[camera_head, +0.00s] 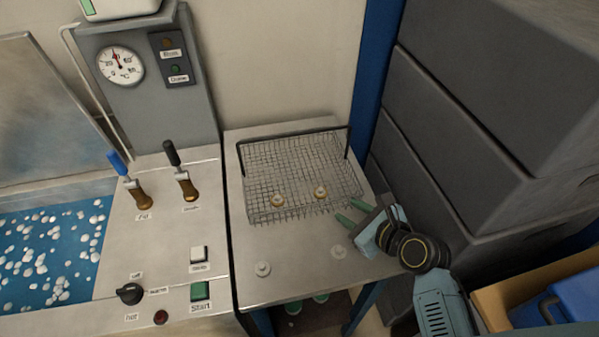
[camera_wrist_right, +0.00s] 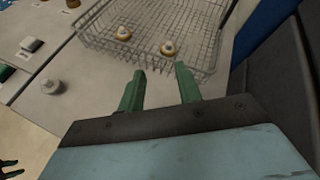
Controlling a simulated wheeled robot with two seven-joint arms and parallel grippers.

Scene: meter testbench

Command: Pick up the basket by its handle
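The wire basket (camera_head: 262,176) sits on the metal table to the right of the control panel. Its black handle (camera_head: 292,136) runs along the far side of the basket. Two small brass-and-white parts are inside, one on the left (camera_head: 278,200) and one on the right (camera_head: 320,191). My right gripper (camera_head: 345,213) is open and empty, at the basket's near right corner and away from the handle. In the right wrist view, its green fingers (camera_wrist_right: 160,80) are apart and point at the basket (camera_wrist_right: 195,25).
A control panel with two levers (camera_head: 183,180) stands left. Dark grey boxes (camera_head: 470,130) and a blue post (camera_head: 377,75) bound the right.

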